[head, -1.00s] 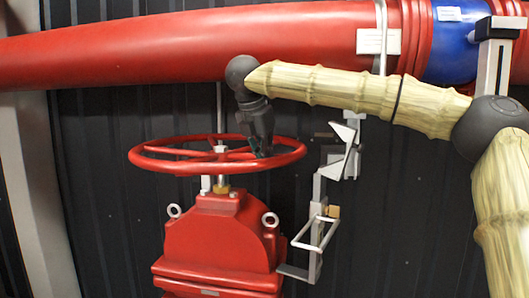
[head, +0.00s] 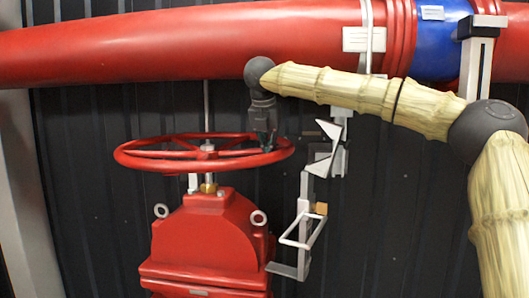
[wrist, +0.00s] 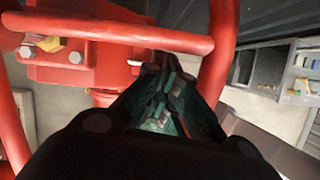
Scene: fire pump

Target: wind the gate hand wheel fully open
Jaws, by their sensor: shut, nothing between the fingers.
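The red gate hand wheel (head: 127,160) lies level on top of the red valve body (head: 205,240), with a thin stem rising from its hub. My gripper (head: 266,146) points down at the right part of the wheel, close to the rim. In the wrist view the fingers of my gripper (wrist: 160,85) are together and empty. They reach into the gap between a wheel spoke (wrist: 120,33) and the rim (wrist: 219,60), near where the two meet. I cannot tell whether they touch the wheel. The fingertips are partly hidden by the wheel in the head view.
A large red pipe (head: 200,45) with a blue band (head: 440,40) runs above the wheel. A grey metal bracket (head: 305,225) stands close to the right of the wheel and valve. A dark ribbed wall (head: 95,215) is behind. A grey shelf-like unit (wrist: 290,75) shows in the wrist view.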

